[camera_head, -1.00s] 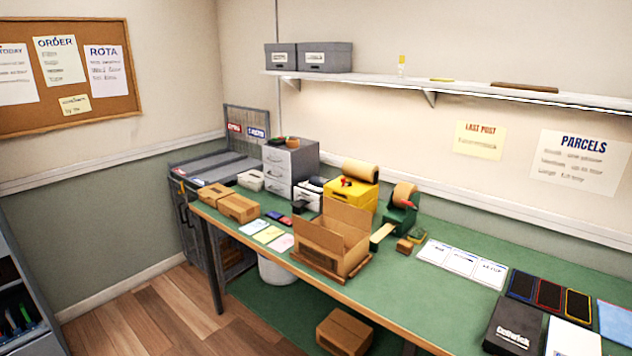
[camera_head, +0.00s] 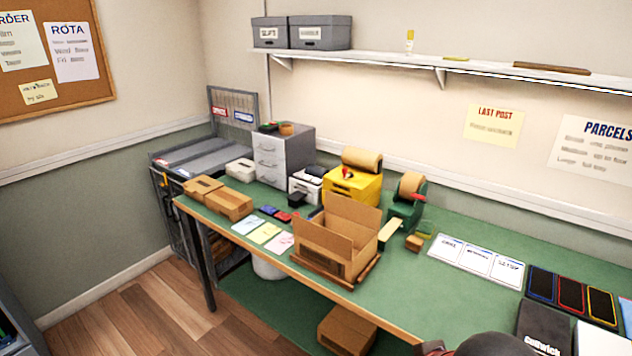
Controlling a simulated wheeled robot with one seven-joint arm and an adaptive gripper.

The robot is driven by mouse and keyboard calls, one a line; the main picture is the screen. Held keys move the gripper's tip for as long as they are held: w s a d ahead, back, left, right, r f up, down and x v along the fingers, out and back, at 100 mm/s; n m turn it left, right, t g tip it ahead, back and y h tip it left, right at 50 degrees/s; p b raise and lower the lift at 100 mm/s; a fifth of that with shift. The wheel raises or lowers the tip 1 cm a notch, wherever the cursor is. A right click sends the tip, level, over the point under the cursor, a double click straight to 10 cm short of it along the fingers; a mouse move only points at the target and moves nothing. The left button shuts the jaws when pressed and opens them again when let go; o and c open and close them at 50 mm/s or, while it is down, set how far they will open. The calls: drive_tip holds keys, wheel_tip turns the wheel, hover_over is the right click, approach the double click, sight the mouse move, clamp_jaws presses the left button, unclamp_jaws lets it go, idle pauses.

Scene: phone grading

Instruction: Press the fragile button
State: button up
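No button marked fragile can be read from here. A yellow box-shaped unit (camera_head: 352,187) stands on the green bench, with a brown roll behind its top and a small red part (camera_head: 347,174) on it; I cannot tell whether that part is a button. Small blue and red items (camera_head: 283,216) lie left of the open carton, too small to identify. My gripper's fingers are out of view. A dark rounded form at the bottom edge, right of centre, looks like part of my arm.
An open carton (camera_head: 322,246) stands near the bench's front edge. A green tape dispenser (camera_head: 405,205), white cards (camera_head: 476,260) and dark framed trays (camera_head: 571,294) sit to the right. Small brown boxes (camera_head: 228,205) sit at the left end. Wooden floor (camera_head: 150,320) is clear in front.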

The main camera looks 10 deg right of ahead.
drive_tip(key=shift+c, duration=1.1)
